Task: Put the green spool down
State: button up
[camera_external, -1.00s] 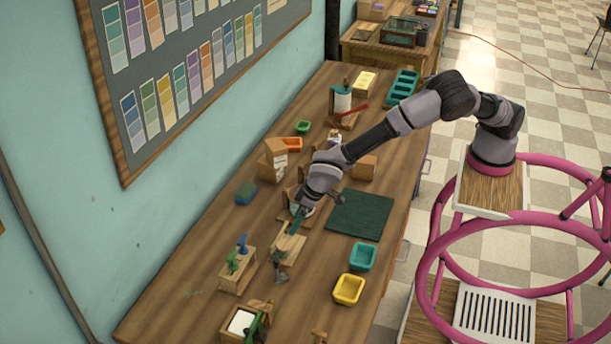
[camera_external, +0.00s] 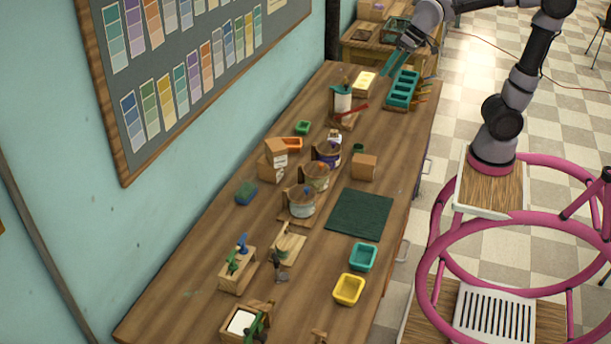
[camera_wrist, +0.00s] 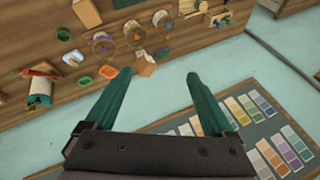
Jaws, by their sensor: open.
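My gripper (camera_external: 391,64) is raised over the far end of the workbench, its two teal fingers apart. In the wrist view my gripper (camera_wrist: 158,76) has nothing between its fingertips. A small dark green round thing (camera_external: 357,148) stands on the bench beside a brown box, well away from my gripper. It also shows in the wrist view (camera_wrist: 62,33). It may be the green spool, but it is too small to be sure. Three reels on wooden stands, a purple one (camera_external: 327,154), a middle one (camera_external: 316,176) and a grey-blue one (camera_external: 301,203), stand in a row nearby.
The brown box (camera_external: 364,167) stands behind a dark green mat (camera_external: 360,214). Teal (camera_external: 363,257) and yellow (camera_external: 349,290) trays lie nearer. A teal compartment tray (camera_external: 403,89) and a roll holder (camera_external: 343,105) stand at the far end. The wall board (camera_external: 190,60) is left.

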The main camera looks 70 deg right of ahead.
jog(key=s+d+t, duration=0.1)
jog(key=s+d, duration=0.2)
jog(key=s, duration=0.4)
jog(key=s+d+h, duration=0.1)
jog(key=s+d, duration=0.2)
jog(key=s, duration=0.4)
jog(key=shift+f+m+t+h, duration=0.15)
jog(key=shift+m+t+h, duration=0.15)
jog(key=shift+m+t, duration=0.1)
